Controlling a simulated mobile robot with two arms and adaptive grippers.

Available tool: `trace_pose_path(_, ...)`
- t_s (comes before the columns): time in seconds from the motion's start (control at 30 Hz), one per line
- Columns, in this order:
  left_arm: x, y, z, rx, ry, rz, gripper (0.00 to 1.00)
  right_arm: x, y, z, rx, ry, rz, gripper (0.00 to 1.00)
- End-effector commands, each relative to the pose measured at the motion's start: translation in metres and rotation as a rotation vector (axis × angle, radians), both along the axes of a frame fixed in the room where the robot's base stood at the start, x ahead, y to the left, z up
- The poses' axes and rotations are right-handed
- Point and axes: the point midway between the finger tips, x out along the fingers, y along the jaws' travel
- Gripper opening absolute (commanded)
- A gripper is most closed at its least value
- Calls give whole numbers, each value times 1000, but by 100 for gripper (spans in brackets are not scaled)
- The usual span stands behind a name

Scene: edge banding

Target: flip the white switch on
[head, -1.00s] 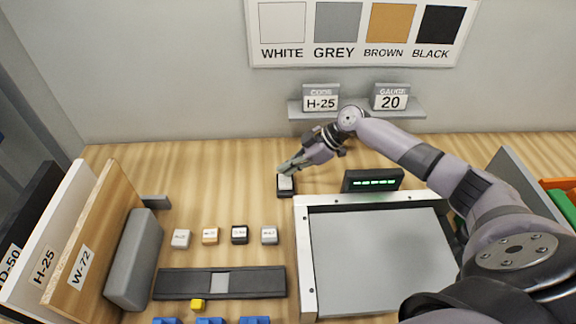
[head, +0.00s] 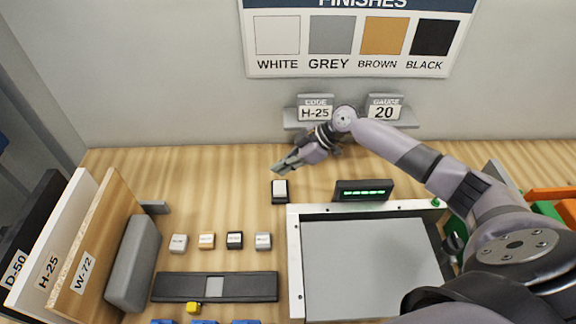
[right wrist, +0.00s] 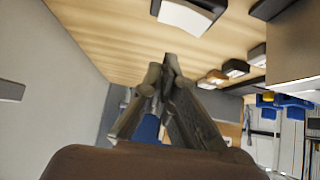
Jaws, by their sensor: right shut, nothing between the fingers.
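The white switch (head: 280,187) is a white rocker on a small black base, on the wooden bench left of the green-lit display. My right gripper (head: 277,169) is shut and empty. It is just behind and above the switch, apart from it. In the right wrist view the closed fingertips (right wrist: 172,62) point toward the bench, and the switch (right wrist: 185,15) is partly cut off by the top edge. I cannot tell which way its rocker is tilted. My left gripper is not in view.
A display with green lights (head: 363,191) stands behind a grey-surfaced tray (head: 294,260). Label signs (head: 315,108) stand on a wall shelf. Boards lean at left.

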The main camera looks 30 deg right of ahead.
Motion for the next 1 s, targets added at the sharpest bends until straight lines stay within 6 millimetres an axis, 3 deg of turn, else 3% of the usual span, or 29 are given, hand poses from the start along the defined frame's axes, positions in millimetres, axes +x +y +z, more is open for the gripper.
trace_pose_path(0.23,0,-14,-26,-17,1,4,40,-11,-36,31,-4,-3,-1,0)
trace_pose_path(0.5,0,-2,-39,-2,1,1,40,-20,-63,63,-1,-1,-1,0)
trace_pose_path(1.0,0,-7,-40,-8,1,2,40,-22,-68,71,0,0,0,0)
